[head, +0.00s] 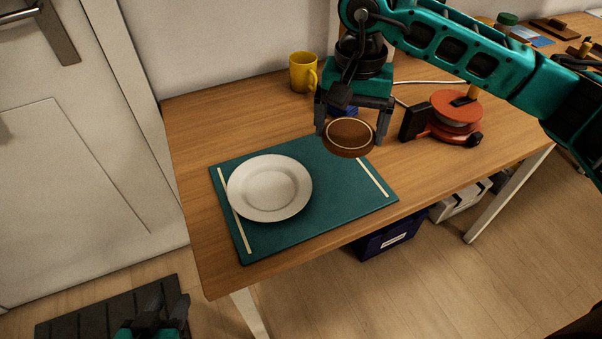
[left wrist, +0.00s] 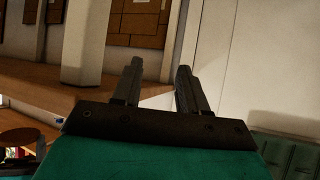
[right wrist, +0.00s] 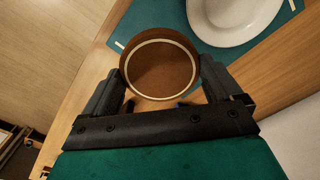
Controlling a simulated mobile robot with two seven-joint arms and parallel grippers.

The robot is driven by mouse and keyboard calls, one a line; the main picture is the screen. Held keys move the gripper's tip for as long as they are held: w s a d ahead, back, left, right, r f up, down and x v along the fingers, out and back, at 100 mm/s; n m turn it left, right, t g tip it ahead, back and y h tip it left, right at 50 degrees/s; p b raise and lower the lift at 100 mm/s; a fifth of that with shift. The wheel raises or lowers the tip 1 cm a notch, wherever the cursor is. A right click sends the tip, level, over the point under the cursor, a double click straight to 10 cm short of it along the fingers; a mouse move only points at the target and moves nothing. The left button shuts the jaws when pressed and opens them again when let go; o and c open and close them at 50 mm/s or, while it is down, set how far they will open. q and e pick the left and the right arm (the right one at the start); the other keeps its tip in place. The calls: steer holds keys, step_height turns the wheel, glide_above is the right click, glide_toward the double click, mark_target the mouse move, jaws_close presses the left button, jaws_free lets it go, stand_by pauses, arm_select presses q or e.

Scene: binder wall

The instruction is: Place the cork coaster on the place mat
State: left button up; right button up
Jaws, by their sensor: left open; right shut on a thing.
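The cork coaster (head: 349,137) is a round brown disc with a pale ring. My right gripper (head: 350,128) is shut on it, and in the head view it shows over the far right corner of the place mat; its height is hard to judge. In the right wrist view the coaster (right wrist: 160,70) sits between both fingers. The teal place mat (head: 330,200) has a pale stripe near each end and lies on the wooden table, with a white plate (head: 270,188) on its left part. My left gripper (left wrist: 156,85) is open and empty, low beside the table; it also shows at the head view's bottom (head: 160,310).
A yellow mug (head: 303,72) stands at the back of the table. An orange reel (head: 456,112) with a black part stands right of the mat. A dark blue crate (head: 390,240) is under the table. The mat's right part is bare.

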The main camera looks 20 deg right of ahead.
steer(key=w+r+m, duration=0.1)
steer(key=r+m, duration=0.1)
steer(key=m, duration=0.1)
steer(key=w+d+r+m, duration=0.1)
steer(key=m, duration=0.1)
steer(key=w+d+r+m+p, duration=0.1)
steer(key=r+m, duration=0.1)
steer(key=m, duration=0.1)
steer(key=shift+w+d+r+m, duration=0.15)
steer(key=shift+d+r+m, duration=0.05)
steer(key=shift+r+m, duration=0.15)
steer(key=m, duration=0.2)
glide_above(346, 173)
step_height(346, 173, down, 14)
steer(key=shift+b, duration=0.35)
step_height(346, 173, down, 4)
steer(key=shift+f, duration=0.6)
arm_select(q)
steer(key=shift+w, duration=0.2)
